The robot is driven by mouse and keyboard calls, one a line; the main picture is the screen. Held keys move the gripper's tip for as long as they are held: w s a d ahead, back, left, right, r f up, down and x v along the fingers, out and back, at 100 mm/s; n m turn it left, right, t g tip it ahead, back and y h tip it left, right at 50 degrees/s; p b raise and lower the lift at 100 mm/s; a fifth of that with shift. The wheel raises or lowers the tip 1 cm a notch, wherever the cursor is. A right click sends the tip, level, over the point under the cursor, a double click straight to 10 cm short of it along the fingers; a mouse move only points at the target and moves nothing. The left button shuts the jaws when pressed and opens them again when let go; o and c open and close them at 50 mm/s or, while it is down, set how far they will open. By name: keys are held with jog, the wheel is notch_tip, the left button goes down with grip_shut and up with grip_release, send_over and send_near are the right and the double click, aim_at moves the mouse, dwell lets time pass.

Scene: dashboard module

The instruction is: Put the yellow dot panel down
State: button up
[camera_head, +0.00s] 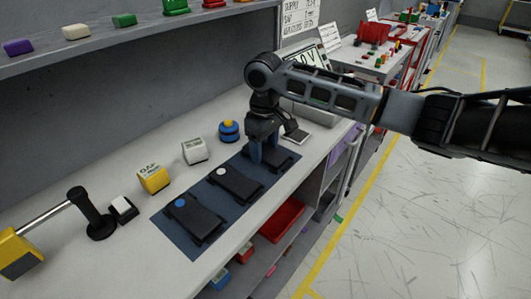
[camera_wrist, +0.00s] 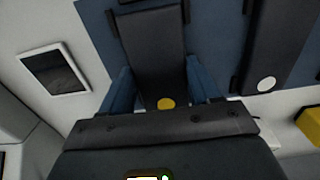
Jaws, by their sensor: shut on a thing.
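The yellow dot panel is a dark flat plate (camera_wrist: 152,45) with a yellow dot (camera_wrist: 166,104) at its near end in the wrist view. My gripper (camera_wrist: 160,80) has a blue finger on each side of it and is shut on it. In the head view my gripper (camera_head: 268,154) points down over the dark panel (camera_head: 283,158), at the far end of the blue mat (camera_head: 172,228). The panel lies flat at the mat; whether it touches it I cannot tell. The arm hides its dot there.
A white dot panel (camera_head: 236,186) and a blue dot panel (camera_head: 195,220) lie on the mat nearer the camera. A yellow box (camera_head: 153,180), a white box (camera_head: 195,151) and a blue-and-yellow button (camera_head: 229,131) stand behind the mat. A tablet (camera_wrist: 55,70) lies beside it.

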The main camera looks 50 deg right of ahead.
aim_at(266, 151)
jog(key=c, duration=0.4)
jog(key=shift+r, duration=0.45)
jog(key=r, duration=0.3)
jog(key=shift+s+d+r+b, duration=0.1)
jog(key=shift+s+r+b, duration=0.15)
jog(key=shift+r+b, duration=0.1)
jog(key=s+d+r, duration=0.3)
jog(key=s+r, duration=0.3)
jog(key=s, duration=0.4)
jog(key=shift+s+r, duration=0.25)
jog(key=shift+s, duration=0.1)
